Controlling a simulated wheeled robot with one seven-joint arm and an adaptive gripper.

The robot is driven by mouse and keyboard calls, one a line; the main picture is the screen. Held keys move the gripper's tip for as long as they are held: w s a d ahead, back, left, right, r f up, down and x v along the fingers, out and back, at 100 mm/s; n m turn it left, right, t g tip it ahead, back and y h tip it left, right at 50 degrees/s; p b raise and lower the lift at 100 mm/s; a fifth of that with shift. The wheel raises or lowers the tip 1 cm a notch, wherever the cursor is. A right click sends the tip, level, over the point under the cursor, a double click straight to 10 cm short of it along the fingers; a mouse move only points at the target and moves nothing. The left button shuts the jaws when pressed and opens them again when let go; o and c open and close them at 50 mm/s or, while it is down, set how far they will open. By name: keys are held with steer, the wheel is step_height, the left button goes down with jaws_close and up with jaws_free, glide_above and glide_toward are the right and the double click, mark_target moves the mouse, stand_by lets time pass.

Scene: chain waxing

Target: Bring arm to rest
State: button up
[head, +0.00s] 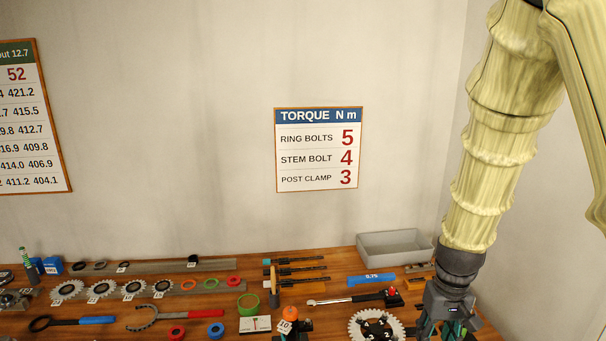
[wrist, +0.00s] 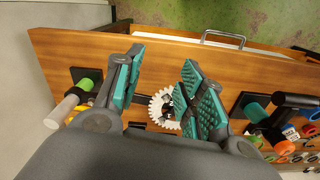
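My arm, in a pale yellow ribbed cover, comes down the right side of the head view. My gripper (head: 445,322) hangs at its end over the right part of the workbench. In the wrist view my gripper (wrist: 160,95) is open, its two teal-padded fingers apart with nothing held between them. Beyond the gap, a white toothed chainring (wrist: 163,108) lies on the bench, partly hidden by the right finger. In the head view the chainring (head: 376,327) is just left of the gripper, with a dark numbered centre.
A grey tray (head: 392,246) stands at the back right, close to my arm. A torque sign (head: 318,150) hangs on the wall. The air above the bench's left and middle is clear.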

steer(key=s+f+h+b, duration=0.1)
steer(key=s+f, duration=0.2)
steer(key=f, duration=0.5)
steer(key=s+f+b, duration=0.1)
steer(key=s+f, duration=0.1)
steer(key=f, duration=0.7)
steer(key=s+a+f+b, duration=0.1)
steer(key=s+a+f, duration=0.1)
steer(key=s+f, duration=0.9)
steer(key=s+a+f+y+b, duration=0.1)
steer(key=s+a+f+b, duration=0.1)
steer(key=s+f, duration=0.9)
step_height(320, 180, down, 3)
steer(key=shift+a+r, duration=0.2)
steer(key=shift+a, duration=0.55)
steer(key=shift+a, duration=0.1)
steer(key=shift+c, duration=0.4)
